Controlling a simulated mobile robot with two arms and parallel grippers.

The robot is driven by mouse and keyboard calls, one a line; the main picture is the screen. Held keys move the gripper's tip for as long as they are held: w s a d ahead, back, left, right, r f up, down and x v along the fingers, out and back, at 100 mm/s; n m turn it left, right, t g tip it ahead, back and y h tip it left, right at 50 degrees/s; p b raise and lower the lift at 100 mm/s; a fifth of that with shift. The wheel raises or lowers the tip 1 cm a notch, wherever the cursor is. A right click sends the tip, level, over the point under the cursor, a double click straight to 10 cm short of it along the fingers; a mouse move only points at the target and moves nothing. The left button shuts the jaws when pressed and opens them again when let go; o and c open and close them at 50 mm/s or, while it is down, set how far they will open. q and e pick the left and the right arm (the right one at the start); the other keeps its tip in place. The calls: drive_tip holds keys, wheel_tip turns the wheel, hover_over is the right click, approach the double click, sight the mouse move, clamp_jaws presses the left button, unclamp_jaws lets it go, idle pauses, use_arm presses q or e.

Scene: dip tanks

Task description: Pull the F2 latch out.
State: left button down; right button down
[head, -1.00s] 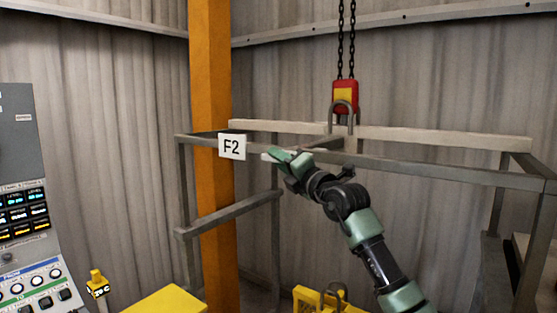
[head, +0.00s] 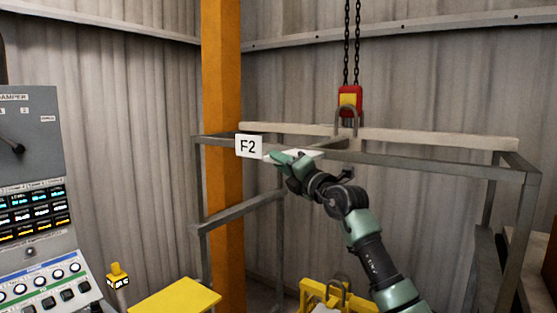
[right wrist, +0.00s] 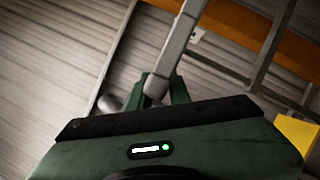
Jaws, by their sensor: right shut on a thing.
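The white F2 sign (head: 248,147) hangs at the left end of the grey metal frame's top rail. My right gripper (head: 277,159) is just right of the sign, at the height of the rail. In the right wrist view, its green fingers (right wrist: 158,90) are closed around a pale grey bar (right wrist: 181,45), which I take to be the F2 latch. In the head view the fingers hide most of the latch. How far out it stands cannot be told. My left gripper is not in view.
The grey frame (head: 430,165) spans the middle and right. A red and yellow hoist block (head: 350,101) hangs on chains behind my right arm. An orange post (head: 222,70) stands behind the sign. A control panel (head: 35,200) is at the left, with a yellow surface (head: 175,297) below.

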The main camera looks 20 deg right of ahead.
drive_tip(key=shift+a+r, duration=0.1)
drive_tip(key=shift+a, duration=0.1)
drive_tip(key=shift+d, duration=0.25)
drive_tip(key=shift+w+d, duration=0.15)
drive_tip(key=c, duration=1.3)
unclamp_jaws()
drive_tip(key=shift+w, duration=0.1)
drive_tip(key=shift+s+f, duration=0.2)
drive_tip(key=shift+s, duration=0.1)
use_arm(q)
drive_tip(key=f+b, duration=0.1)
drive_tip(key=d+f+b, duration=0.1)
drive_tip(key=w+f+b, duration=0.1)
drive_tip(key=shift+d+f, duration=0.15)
use_arm(e)
drive_tip(key=v, duration=0.7)
drive_tip(key=shift+f, duration=0.1)
